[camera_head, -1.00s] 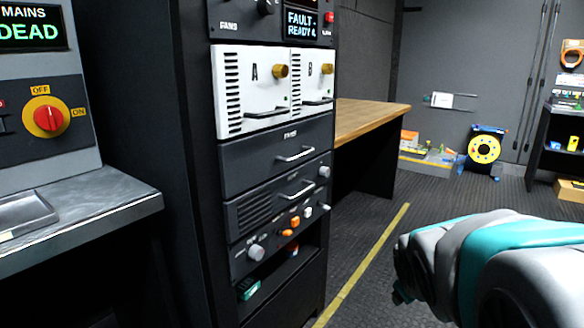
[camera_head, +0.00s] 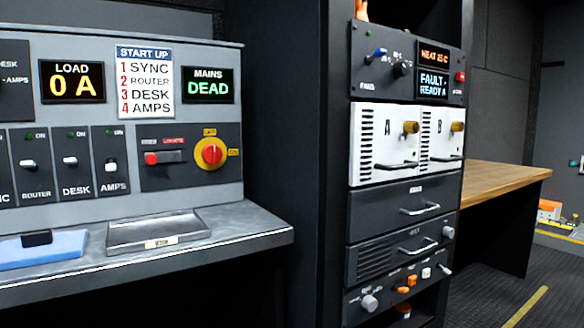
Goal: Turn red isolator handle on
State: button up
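The red isolator handle (camera_head: 211,153) sits on a round yellow plate on the grey power panel, left of centre in the head view. Yellow OFF and ON labels stand above it and to its right; the handle looks upright, toward OFF. The mains display (camera_head: 208,87) above reads DEAD. The load display (camera_head: 73,82) reads 0 A. A red lockout piece (camera_head: 151,158) on a dark slide sits just left of the handle. My gripper is out of view.
A shelf below the panel holds a shallow metal tray (camera_head: 157,231) and a blue pad (camera_head: 42,248) with a black block. A dark equipment rack (camera_head: 404,205) stands right of the panel. A wooden bench (camera_head: 505,181) and open floor lie farther right.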

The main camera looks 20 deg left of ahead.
aim_at(210, 155)
jog(key=u, duration=1.5)
